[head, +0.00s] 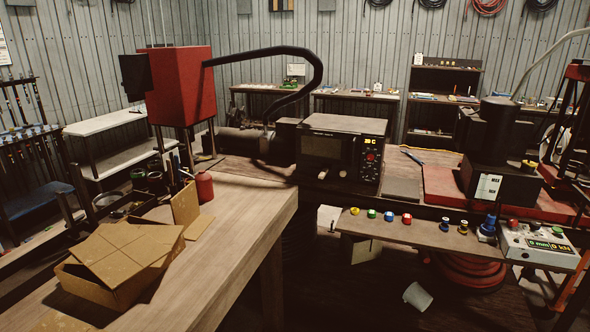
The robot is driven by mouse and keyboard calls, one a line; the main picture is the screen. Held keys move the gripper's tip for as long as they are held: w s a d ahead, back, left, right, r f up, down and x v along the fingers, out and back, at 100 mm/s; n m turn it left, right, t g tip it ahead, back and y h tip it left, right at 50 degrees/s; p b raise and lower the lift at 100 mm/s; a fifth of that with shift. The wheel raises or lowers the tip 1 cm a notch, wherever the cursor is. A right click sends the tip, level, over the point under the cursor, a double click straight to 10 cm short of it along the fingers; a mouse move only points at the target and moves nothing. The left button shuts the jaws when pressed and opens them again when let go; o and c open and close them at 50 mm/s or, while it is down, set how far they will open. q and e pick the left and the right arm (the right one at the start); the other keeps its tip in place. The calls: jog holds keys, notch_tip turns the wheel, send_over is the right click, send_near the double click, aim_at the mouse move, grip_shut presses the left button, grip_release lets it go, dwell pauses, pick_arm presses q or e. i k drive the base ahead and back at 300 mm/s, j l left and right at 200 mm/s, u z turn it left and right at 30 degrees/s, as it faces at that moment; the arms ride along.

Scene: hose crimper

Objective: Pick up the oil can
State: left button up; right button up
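A small red can (204,188), which looks like the oil can, stands upright on the wooden workbench (240,240) at left of centre in the head view. Its narrow top points up. It stands just right of a dark holder with several tools and behind an upright piece of cardboard (186,206). Neither of my grippers shows in the head view. Nothing is seen touching the can.
An open cardboard box (110,270) lies at the bench's front left. The bench right of the can is clear.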

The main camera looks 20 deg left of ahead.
aim_at(204, 179)
jog(key=i+u, duration=0.4)
jog(key=i+l+u, duration=0.25)
jog(key=i+u, duration=0.2)
jog(key=i+l+u, duration=0.25)
jog(key=u, duration=0.15)
jog(key=i+l+u, duration=0.4)
jog(key=k+l, duration=0.05)
